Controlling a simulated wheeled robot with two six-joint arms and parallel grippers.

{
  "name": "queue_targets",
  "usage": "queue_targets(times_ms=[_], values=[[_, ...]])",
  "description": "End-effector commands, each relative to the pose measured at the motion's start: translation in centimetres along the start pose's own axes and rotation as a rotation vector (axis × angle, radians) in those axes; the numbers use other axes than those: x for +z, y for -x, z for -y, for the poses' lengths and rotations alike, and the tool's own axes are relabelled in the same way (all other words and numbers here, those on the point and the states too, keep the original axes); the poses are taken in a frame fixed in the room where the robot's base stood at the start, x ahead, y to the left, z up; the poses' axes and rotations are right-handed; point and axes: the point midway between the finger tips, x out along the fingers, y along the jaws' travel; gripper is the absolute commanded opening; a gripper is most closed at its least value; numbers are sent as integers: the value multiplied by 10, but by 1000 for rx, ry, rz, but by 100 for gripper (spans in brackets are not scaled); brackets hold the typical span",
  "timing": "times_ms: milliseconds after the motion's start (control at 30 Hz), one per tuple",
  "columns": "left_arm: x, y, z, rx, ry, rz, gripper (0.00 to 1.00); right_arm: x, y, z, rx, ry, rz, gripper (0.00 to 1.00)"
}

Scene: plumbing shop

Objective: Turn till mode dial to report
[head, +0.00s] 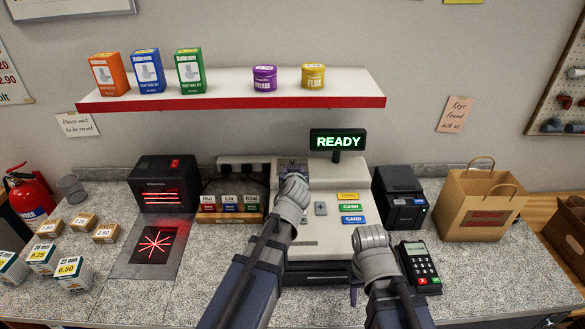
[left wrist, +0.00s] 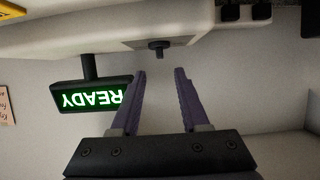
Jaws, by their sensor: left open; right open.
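The cream till (head: 345,178) stands in the middle of the counter, and its display (head: 338,142) reads READY. In the left wrist view, which is upside down, the dark mode dial (left wrist: 158,47) sticks out of a grey plate on the till. My left gripper (left wrist: 160,73) is open and empty, its two purple fingers pointing at the dial with a gap before it. In the head view my left wrist covers most of the dial area, so the dial's setting cannot be read. My right gripper (head: 354,295) is over the till's front right part, its fingers partly hidden.
A scanner (head: 165,185) and small labelled boxes (head: 234,207) stand left of the till. A printer (head: 401,198), a card reader (head: 419,266) and a paper bag (head: 480,205) stand to the right. A shelf (head: 230,88) with boxes and tins hangs above.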

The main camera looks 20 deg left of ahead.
Motion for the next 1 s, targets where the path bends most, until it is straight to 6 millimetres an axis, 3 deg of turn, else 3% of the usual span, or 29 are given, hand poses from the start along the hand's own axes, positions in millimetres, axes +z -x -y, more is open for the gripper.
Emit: queue_targets(times_ms=[267, 767, 1000], values=[[0, -7, 0, -1, 0, 0, 45, 0, -3, 0, 0, 0, 0, 50], [1, -75, 0, 0, 1, 0, 45, -2, -29, 3, 0, -1, 0, 50], [0, -78, 0, 0, 0, 0, 45, -2, -30, 3, 0, -1, 0, 50]])
